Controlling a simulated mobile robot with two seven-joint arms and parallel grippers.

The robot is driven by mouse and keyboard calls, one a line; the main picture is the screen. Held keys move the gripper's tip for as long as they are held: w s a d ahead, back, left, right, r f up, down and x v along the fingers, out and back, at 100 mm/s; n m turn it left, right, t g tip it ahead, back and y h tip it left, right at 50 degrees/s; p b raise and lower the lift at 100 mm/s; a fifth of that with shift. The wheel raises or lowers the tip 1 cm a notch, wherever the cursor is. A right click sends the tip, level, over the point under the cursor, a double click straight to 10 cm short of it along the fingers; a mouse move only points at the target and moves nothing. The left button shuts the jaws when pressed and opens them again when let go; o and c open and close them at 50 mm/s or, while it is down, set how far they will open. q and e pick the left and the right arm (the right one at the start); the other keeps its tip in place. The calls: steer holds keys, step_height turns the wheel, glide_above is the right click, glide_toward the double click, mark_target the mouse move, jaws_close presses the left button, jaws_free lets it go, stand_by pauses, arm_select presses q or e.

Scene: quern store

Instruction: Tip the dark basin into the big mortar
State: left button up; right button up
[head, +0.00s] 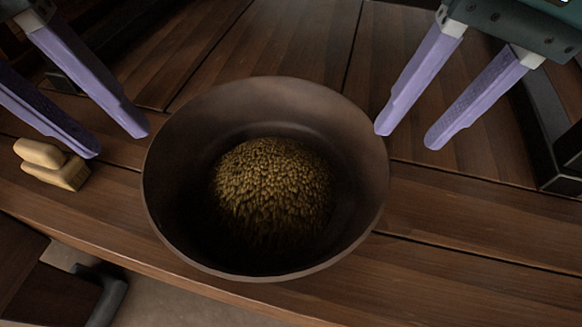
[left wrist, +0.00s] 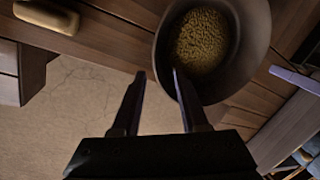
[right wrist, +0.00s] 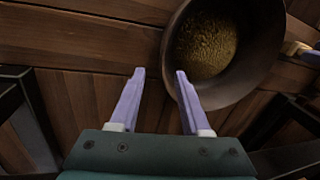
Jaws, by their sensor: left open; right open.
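The dark basin (head: 170,190) stands upright on the wooden table, with a mound of brownish-yellow grain (head: 272,190) inside. It also shows in the left wrist view (left wrist: 232,85) and the right wrist view (right wrist: 262,75). My left gripper (head: 122,143) is open and empty, just left of the basin's rim. My right gripper (head: 408,140) is open, at the basin's right side, with one finger close to the rim; I cannot tell whether it touches. I cannot make out the big mortar in any view.
A small wooden brush (head: 55,165) lies on the table (head: 470,235) left of the basin. The table's front edge runs close below the basin, with floor (head: 160,300) beyond. Dark frame-like pieces (head: 548,130) stand at the right. The planks behind the basin are clear.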

mark_target(146, 175)
steer(key=shift+s+a+f, duration=0.25)
steer(key=shift+a+f, duration=0.2)
steer(key=shift+a, duration=0.05)
arm_select(q)
steer(key=x, duration=0.9)
steer(key=shift+s+a+f, duration=0.2)
steer(key=shift+a+f, duration=0.05)
steer(key=shift+f, duration=0.2)
arm_select(e)
steer(key=x, duration=0.9)
arm_select(q)
steer(key=shift+c, duration=0.2)
arm_select(e)
steer(key=shift+c, duration=0.2)
arm_select(q)
jaws_close()
arm_select(e)
jaws_close()
arm_select(q)
steer(key=shift+r, duration=0.1)
arm_select(e)
steer(key=shift+d, duration=0.1)
